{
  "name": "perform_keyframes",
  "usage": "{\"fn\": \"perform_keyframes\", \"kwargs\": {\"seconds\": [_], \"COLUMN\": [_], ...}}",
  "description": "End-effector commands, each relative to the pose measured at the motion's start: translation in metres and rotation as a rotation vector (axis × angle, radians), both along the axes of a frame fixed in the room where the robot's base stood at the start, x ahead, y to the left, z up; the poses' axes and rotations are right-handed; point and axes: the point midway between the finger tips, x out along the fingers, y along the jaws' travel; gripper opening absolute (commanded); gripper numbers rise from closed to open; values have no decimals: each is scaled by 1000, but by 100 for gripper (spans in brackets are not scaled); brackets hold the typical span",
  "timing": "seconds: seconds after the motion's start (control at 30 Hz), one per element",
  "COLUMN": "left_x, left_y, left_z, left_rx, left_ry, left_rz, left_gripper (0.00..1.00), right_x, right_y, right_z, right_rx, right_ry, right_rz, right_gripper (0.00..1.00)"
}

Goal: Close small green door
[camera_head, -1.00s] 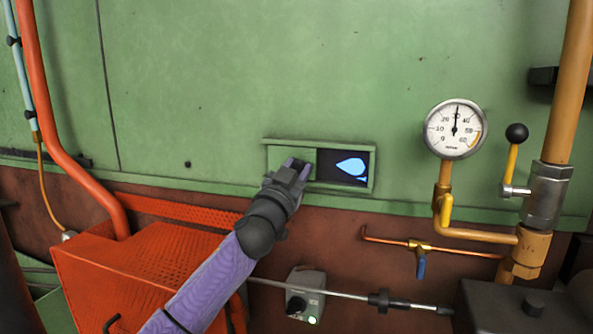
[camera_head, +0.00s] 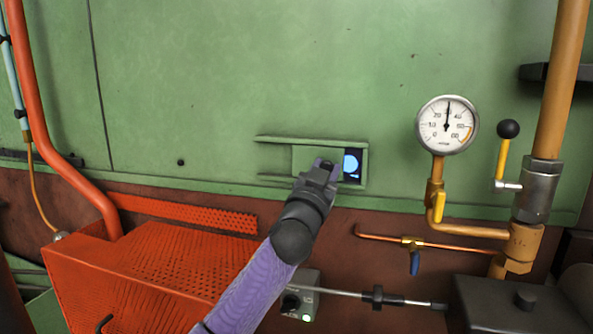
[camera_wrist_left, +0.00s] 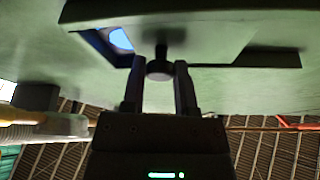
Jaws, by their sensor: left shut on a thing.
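The small green door (camera_head: 305,159) is a sliding panel in a frame (camera_head: 313,141) on the large green wall. It covers the middle of the frame. A narrow dark opening (camera_head: 353,165) with a light blue shape inside shows to its right. My left gripper (camera_head: 325,166) is at the door's right part, with its arm coming from below. The opening also shows there at the upper left (camera_wrist_left: 117,41). My right gripper is not in view.
A pressure gauge (camera_head: 447,125) and a yellow lever valve (camera_head: 502,160) on pipes stand to the right. An orange perforated box (camera_head: 150,260) is at lower left. A thin rod (camera_head: 340,294) and a grey switch box (camera_head: 300,300) are below. The wall above is clear.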

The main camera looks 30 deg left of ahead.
Motion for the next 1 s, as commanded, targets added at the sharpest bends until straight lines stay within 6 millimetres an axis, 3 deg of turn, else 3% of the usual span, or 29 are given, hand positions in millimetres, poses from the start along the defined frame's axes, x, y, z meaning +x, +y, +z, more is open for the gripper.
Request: {"fn": "perform_keyframes", "kwargs": {"seconds": [0.1, 0.2, 0.53, 0.57, 0.7, 0.73, 1.0], "left_x": [6, 8, 9, 9, 9, 9, 8], "left_y": [-23, -33, -37, -37, -37, -37, -36], "left_z": [-3, -2, -1, -1, -1, -1, -1], "left_rx": [-4, -1, 2, 2, 1, 1, 1], "left_ry": [0, 2, 4, 4, 3, 3, 1], "left_rz": [-3, -1, 0, 0, -1, -1, 1], "left_gripper": [0, 0, 0, 39, 68, 72, 72], "right_x": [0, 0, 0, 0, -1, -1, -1], "right_y": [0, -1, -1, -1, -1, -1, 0], "right_z": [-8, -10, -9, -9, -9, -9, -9], "right_rx": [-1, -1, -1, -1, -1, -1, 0], "right_ry": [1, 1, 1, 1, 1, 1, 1], "right_rz": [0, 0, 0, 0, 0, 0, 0], "right_gripper": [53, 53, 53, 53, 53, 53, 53]}}
